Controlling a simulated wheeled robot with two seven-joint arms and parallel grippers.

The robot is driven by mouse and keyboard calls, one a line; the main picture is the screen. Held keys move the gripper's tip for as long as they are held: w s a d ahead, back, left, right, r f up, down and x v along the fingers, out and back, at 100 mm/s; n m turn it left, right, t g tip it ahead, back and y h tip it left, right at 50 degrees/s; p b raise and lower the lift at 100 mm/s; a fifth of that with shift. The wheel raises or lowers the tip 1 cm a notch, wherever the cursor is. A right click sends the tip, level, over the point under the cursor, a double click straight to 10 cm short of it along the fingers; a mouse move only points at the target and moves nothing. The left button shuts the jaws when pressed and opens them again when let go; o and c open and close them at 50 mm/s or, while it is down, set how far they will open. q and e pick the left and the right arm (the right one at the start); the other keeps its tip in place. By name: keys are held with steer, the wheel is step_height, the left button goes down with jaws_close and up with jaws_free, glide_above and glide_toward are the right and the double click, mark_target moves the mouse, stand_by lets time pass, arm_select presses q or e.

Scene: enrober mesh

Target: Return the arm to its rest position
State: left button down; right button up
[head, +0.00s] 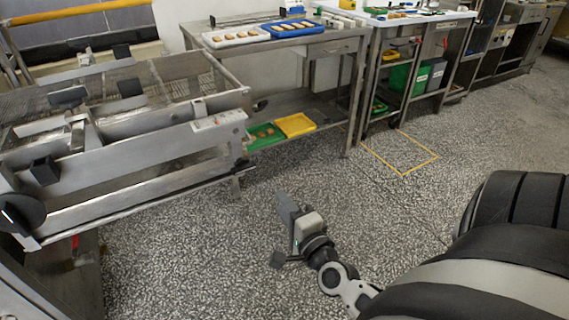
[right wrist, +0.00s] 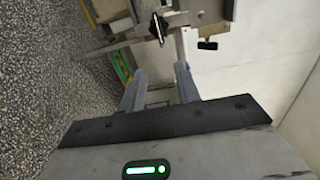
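My right arm (head: 352,290) comes in from the lower right of the head view, held out over the bare speckled floor. Its right gripper (head: 287,212) hangs in front of the steel enrober and touches nothing. In the right wrist view the two grey fingers of the right gripper (right wrist: 159,74) stand apart with nothing between them. The enrober (head: 135,150), with its wire mesh belt, fills the left of the head view. Part of its steel frame also shows beyond the fingers in the right wrist view (right wrist: 180,46). My left gripper is in neither view.
A steel table (head: 330,47) behind holds a white tray (head: 236,43) and a blue tray (head: 291,31) of brown pieces. Green (head: 265,139) and yellow (head: 296,125) trays lie on its low shelf. A yellow outline (head: 401,152) marks the floor. Floor around my right gripper is clear.

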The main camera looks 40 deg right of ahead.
stand_by(0.3)
steer(key=s+a+f+n+g+y+p, duration=0.1)
steer(key=s+a+f+n+g+y, duration=0.1)
steer(key=a+n, duration=0.7)
steer(key=s+a+f+n+g+y+p, duration=0.1)
steer(key=s+a+f+n+g+y, duration=0.1)
steer(key=s+a+n+g+y, duration=0.2)
steer(key=s+a+n+y, duration=0.1)
steer(key=s+a+n, duration=0.2)
steer(key=a+n, duration=0.3)
steer(key=shift+a+n+g+y, duration=0.2)
steer(key=shift+n+g+y, duration=0.15)
steer(key=shift+n, duration=1.55)
steer(key=shift+f, duration=0.1)
